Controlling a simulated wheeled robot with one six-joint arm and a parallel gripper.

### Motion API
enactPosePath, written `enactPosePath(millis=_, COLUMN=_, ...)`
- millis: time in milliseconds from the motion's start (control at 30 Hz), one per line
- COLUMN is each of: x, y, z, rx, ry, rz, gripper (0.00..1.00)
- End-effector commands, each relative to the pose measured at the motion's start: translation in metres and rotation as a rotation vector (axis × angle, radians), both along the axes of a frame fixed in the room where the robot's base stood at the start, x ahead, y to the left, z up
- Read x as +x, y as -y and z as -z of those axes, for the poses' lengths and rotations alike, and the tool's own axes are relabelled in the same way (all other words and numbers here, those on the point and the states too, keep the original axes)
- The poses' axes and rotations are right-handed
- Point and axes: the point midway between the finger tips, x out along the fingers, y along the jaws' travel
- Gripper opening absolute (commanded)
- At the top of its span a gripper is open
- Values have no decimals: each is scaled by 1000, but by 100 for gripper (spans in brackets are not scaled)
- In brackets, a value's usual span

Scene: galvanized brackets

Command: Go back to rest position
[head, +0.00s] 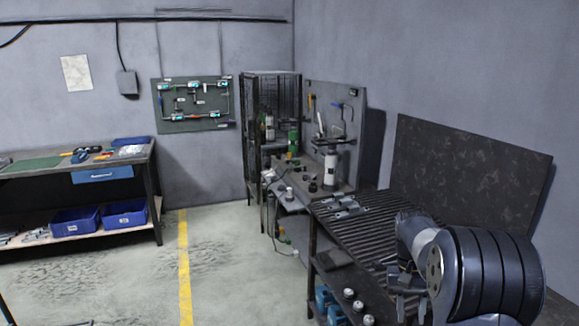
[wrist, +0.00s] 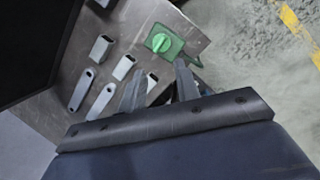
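My gripper (head: 404,295) hangs at the lower right of the head view, in front of the slatted bench (head: 355,240). In the wrist view my gripper (wrist: 160,85) shows two grey fingers spread apart, with no object clearly held between them. Several galvanized brackets (wrist: 82,90) lie on a grey surface beyond and left of the fingers. In the head view, grey metal brackets (head: 345,207) lie on the far left end of the slatted bench. The fingers partly cover the view behind them.
A dark panel (head: 470,180) stands behind the bench. A second workbench (head: 152,190) with blue bins (head: 125,214) is at left. Floor around the yellow line (head: 184,260) is clear.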

Motion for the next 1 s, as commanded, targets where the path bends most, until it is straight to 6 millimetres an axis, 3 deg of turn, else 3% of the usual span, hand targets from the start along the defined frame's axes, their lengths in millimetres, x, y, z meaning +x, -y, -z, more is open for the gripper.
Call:
enactPosePath(millis=567, x=14, y=-5, z=4, rx=117, ry=-152, rz=-467, gripper=31)
enactPosePath(millis=800, x=-3, y=-1, z=41, rx=119, ry=-154, rz=-465, gripper=31)
enactPosePath(millis=1000, x=-9, y=0, z=57, rx=118, ry=-152, rz=-465, gripper=31)
